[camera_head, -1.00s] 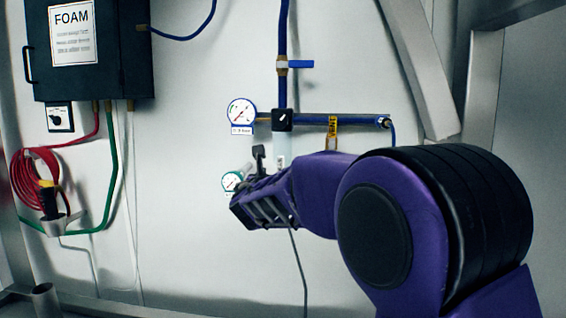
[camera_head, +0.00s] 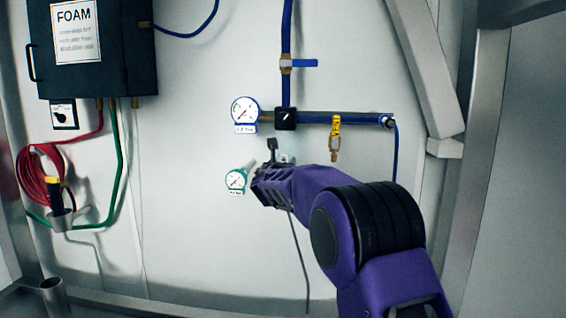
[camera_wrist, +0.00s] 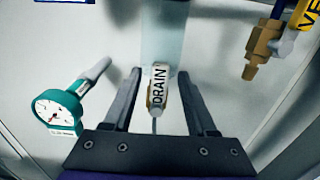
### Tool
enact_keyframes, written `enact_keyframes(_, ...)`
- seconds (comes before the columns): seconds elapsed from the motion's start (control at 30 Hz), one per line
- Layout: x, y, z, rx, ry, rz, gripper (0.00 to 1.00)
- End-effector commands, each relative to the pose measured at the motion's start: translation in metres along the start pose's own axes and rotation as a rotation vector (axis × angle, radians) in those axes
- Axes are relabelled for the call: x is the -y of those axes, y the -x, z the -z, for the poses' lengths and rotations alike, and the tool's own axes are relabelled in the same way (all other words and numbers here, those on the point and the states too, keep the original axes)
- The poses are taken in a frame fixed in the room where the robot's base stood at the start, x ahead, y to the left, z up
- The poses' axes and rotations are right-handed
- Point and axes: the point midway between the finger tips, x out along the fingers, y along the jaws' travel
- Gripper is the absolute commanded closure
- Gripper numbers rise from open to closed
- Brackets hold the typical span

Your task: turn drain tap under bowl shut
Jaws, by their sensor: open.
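The drain tap (camera_wrist: 159,88), with a white handle marked DRAIN over a brass body, is in the middle of the wrist view. It hangs below the pale translucent bowl (camera_wrist: 166,35). My gripper (camera_wrist: 159,78) is open, with one finger on each side of the tap and a visible gap to each. The handle looks in line with the bowl above it. In the head view my gripper (camera_head: 265,183) is at the wall below the black regulator block (camera_head: 286,118), and it hides the tap and most of the bowl.
A teal-rimmed gauge (camera_wrist: 59,111) sticks out left of my fingers. A brass fitting (camera_wrist: 262,48) with a yellow tag is at upper right. A blue-rimmed gauge (camera_head: 245,111) and a blue-handled valve (camera_head: 303,63) are above. The wall left of the teal gauge is mostly clear.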

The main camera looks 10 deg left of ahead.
Motion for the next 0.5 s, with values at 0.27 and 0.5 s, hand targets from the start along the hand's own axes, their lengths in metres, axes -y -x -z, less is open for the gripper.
enact_keyframes(0.27, -0.0001, 0.0003, 0.0000, 0.000, 0.000, 0.000, 0.80)
enact_keyframes(0.5, -0.0002, 0.0004, 0.0000, 0.000, 0.000, 0.000, 1.00)
